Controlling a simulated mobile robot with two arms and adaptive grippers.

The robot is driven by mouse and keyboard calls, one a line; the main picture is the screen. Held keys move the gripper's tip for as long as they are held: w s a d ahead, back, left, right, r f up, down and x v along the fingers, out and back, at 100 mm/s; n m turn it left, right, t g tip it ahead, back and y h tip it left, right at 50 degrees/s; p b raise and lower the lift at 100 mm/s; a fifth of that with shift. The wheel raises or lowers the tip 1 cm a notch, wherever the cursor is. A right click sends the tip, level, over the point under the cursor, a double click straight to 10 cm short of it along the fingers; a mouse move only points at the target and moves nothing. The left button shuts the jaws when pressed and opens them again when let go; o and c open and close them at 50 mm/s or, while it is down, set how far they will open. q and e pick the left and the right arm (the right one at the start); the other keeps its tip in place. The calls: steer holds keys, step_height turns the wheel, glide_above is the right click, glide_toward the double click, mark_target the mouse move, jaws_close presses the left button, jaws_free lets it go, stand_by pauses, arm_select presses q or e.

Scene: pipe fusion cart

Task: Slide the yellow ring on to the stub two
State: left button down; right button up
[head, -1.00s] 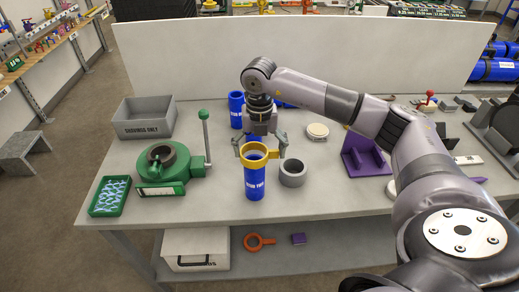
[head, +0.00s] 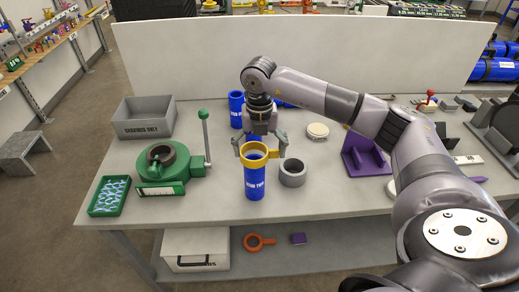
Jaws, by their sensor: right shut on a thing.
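The yellow ring (head: 273,154) is a flat band with side lugs, around the top of the blue stub two (head: 255,183). Stub two stands upright near the front of the grey table, with white lettering on its side. The stub's rim shows inside the ring. My right gripper (head: 260,146) comes down from above, its fingers on either side of the ring, shut on it. My left gripper is not in view.
A grey collar (head: 293,173) stands close to the right of stub two. Another blue stub (head: 236,108) stands behind. A green clamp device (head: 170,168) with an upright lever is to the left. A grey bin (head: 144,118) and purple bracket (head: 365,156) flank the area.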

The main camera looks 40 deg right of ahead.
steer(key=shift+f+b, duration=2.3)
steer(key=shift+f, duration=0.8)
steer(key=o, duration=0.7)
steer(key=shift+r, duration=0.1)
step_height(320, 180, up, 12)
